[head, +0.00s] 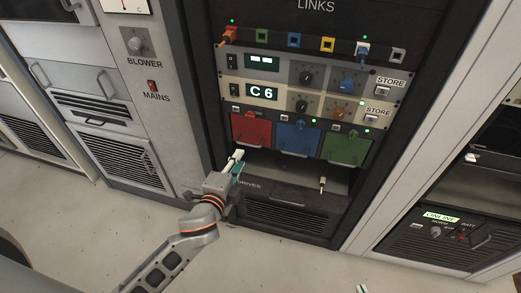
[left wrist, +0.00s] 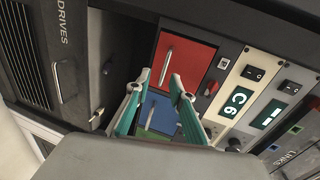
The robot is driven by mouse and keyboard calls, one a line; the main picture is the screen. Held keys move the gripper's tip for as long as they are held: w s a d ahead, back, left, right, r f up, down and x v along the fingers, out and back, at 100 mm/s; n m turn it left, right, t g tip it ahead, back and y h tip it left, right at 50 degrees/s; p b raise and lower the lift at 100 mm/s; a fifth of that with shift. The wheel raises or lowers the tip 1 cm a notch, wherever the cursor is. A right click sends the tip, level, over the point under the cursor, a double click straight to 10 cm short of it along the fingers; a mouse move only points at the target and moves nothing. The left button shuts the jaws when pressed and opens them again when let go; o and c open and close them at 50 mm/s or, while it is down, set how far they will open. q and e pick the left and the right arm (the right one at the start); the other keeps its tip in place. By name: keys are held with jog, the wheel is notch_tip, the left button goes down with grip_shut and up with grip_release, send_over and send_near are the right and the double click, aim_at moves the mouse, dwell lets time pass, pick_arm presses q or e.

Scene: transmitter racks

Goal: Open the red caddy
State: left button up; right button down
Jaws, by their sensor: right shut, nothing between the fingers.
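The red caddy (head: 252,131) is the leftmost of three coloured caddy fronts in the rack and looks shut. It also shows in the left wrist view (left wrist: 196,62), with its silver bar handle (left wrist: 167,67). My left gripper (head: 237,159) is at the lower left of the red caddy. In the left wrist view its two fingers (left wrist: 160,84) are apart, with the handle's end seen between and beyond the tips; I cannot tell whether they touch it. Only the tips of my right gripper (head: 362,288) show at the bottom edge, shut and empty.
The blue caddy (head: 296,137) and green caddy (head: 343,147) are to the right of the red one. Above are panels with knobs and displays. Below is an open shelf with a small key-like item (head: 322,184) at its front. The floor in front is clear.

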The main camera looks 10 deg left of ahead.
aim_at(248, 145)
pick_arm(q)
jog(key=shift+m, duration=0.3)
jog(key=x, duration=0.2)
jog(key=b+x, duration=0.1)
jog(key=x, duration=0.2)
jog(key=r+x, duration=0.1)
jog(key=x, duration=0.2)
jog(key=shift+w+d, duration=0.3)
grip_shut()
